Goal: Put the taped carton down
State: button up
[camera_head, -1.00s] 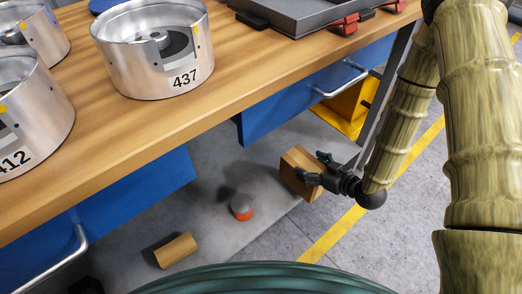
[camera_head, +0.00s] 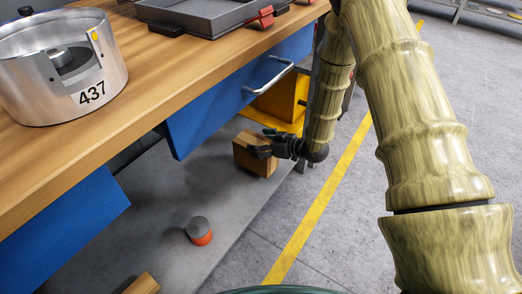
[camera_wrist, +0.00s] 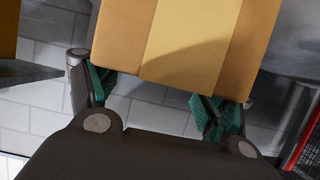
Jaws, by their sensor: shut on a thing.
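The taped carton (camera_head: 254,156) is a small brown box held in my gripper (camera_head: 268,142), beside and below the edge of the workbench. In the wrist view the carton (camera_wrist: 225,40) fills the upper middle, with a paler tape band down its face. My gripper (camera_wrist: 155,105) is shut on it, with a green-padded finger at each side. The carton looks slightly tilted in the wrist view. Whether its underside touches anything is hidden.
The wooden bench top (camera_head: 150,75) carries a metal drum marked 437 (camera_head: 65,75) and a grey tray (camera_head: 205,22). Blue drawers (camera_head: 225,105) hang below. A grey-and-orange object (camera_head: 200,231) and a wooden block (camera_head: 142,284) lie on the grey lower surface (camera_head: 170,200). A yellow object (camera_head: 280,103) stands behind the carton.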

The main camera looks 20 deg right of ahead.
jog(key=shift+w+d, duration=0.1)
jog(key=shift+w, duration=0.3)
jog(key=shift+w+f+b, duration=0.25)
jog(key=shift+b, duration=0.1)
jog(key=shift+f+b, duration=0.9)
jog(key=shift+f, duration=0.7)
jog(key=o, duration=2)
jog(key=shift+s+d+r, duration=0.2)
jog(key=shift+s+r, duration=0.05)
jog(key=shift+p+v, duration=2.55)
jog(key=shift+v, duration=3.2)
